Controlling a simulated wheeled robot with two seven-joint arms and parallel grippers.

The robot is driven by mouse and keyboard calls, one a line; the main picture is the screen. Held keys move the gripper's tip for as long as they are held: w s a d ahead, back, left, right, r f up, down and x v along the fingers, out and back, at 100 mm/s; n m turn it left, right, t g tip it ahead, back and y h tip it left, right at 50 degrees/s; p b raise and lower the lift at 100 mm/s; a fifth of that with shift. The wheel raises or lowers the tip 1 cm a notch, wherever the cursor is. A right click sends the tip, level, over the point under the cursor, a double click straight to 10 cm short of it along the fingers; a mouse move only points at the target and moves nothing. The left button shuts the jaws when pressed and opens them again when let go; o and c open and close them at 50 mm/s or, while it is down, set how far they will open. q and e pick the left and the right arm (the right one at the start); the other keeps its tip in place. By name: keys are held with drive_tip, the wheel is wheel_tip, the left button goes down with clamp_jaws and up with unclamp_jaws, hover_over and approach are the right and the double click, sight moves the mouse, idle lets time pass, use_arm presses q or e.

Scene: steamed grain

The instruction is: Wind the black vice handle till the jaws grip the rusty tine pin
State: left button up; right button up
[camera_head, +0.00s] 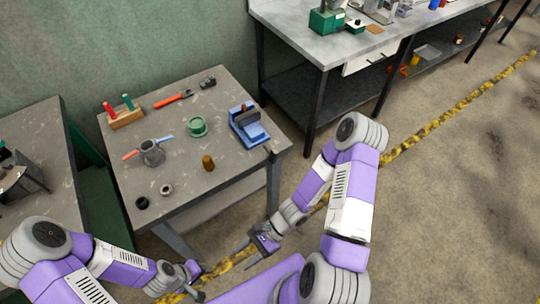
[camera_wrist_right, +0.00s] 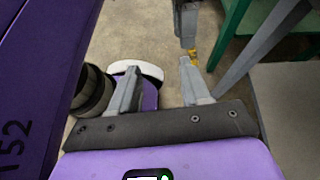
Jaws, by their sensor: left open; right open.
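The blue vice (camera_head: 251,132) sits on the right part of the grey workbench, near its right edge. A dark brown piece (camera_head: 247,115), possibly the rusty tine pin, lies at its jaws. It is too small to tell whether the jaws touch it. A small dark part at the vice's front end may be the black handle; I cannot tell clearly. My right gripper (camera_head: 248,252) is open and empty, low in front of the bench and apart from the vice. Its open fingers also show in the right wrist view (camera_wrist_right: 158,68). My left gripper (camera_head: 198,281) is open and empty at the bottom.
Another bench (camera_head: 300,35) stands behind right.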

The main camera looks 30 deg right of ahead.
drive_tip(key=w+d+r+m+t+y+b, duration=0.1)
drive_tip(key=w+d+r+m+t+y, duration=0.15)
drive_tip(key=w+m+t, duration=0.55)
drive_tip(key=m+t+h+b, duration=0.3)
drive_tip(key=m+t+h, duration=0.8)
drive_tip(key=m+h, duration=0.25)
approach(271, 152)
drive_tip(key=w, duration=0.1)
drive_tip(key=w+f, duration=0.1)
drive_tip(key=w, duration=0.1)
drive_tip(key=shift+w+f+y, duration=0.2)
drive_tip(key=shift+f+y, duration=0.1)
drive_tip(key=shift+f, duration=0.05)
drive_tip(key=w, duration=0.6)
drive_tip(key=shift+w+b, duration=0.3)
drive_tip(key=shift+b, duration=0.1)
drive_tip(key=shift+w, duration=0.45)
drive_tip(key=shift+c, duration=0.3)
